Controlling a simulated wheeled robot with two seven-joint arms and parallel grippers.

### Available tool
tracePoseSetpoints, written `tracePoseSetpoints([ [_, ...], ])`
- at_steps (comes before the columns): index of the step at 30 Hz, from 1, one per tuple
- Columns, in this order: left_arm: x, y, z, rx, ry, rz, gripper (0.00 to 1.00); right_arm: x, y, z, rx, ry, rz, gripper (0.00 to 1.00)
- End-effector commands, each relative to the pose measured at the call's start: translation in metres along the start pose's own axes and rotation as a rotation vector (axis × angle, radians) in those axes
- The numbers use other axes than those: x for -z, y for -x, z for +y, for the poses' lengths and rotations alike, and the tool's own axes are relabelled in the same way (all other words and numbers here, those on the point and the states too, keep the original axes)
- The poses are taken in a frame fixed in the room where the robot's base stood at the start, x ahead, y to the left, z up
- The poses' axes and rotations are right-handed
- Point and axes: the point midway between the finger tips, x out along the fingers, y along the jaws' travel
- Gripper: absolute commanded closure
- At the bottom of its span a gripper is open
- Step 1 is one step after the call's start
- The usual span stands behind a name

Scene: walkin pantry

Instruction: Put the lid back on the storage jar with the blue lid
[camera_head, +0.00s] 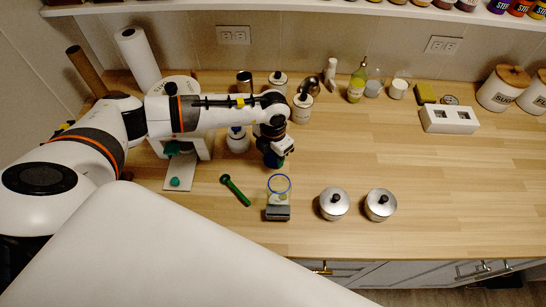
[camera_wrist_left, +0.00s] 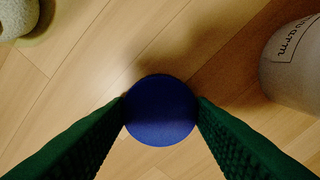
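My left gripper (camera_head: 276,160) is above the counter, pointing down, with green fingers. In the left wrist view the two fingers (camera_wrist_left: 161,108) meet the opposite edges of a round blue lid (camera_wrist_left: 161,112) and hold it between them. In the head view the lid is mostly hidden by the gripper. An open clear jar with a blue rim (camera_head: 279,184) stands on the counter just in front of the gripper. A white jar with a blue top (camera_head: 238,142) stands left of the gripper, partly behind my arm. My right gripper is not in view.
A grey block (camera_head: 278,213) is at the clear jar's front. A green utensil (camera_head: 236,190) lies to its left. Two metal pots (camera_head: 334,203) (camera_head: 380,204) stand to its right. Labelled jars (camera_head: 302,108) stand behind the gripper. The counter's right middle is clear.

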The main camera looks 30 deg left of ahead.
Motion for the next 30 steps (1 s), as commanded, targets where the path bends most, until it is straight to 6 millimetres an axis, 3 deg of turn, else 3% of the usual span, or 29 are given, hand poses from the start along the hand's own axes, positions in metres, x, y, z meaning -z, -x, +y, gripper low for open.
tracePoseSetpoints([
  [1, 0.0, 0.0, 0.0, 0.0, 0.0, 0.0, 0.62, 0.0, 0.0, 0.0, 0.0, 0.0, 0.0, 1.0],
  [3, 0.0, 0.0, 0.0, 0.0, 0.0, 0.0, 0.73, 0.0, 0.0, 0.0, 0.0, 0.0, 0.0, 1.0],
  [16, 0.001, 0.008, -0.001, 0.0, 0.001, 0.002, 0.74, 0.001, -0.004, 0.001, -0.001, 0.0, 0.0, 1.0],
  [30, 0.001, 0.09, 0.0, 0.001, 0.0, 0.003, 0.74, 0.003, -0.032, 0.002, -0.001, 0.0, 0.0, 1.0],
])
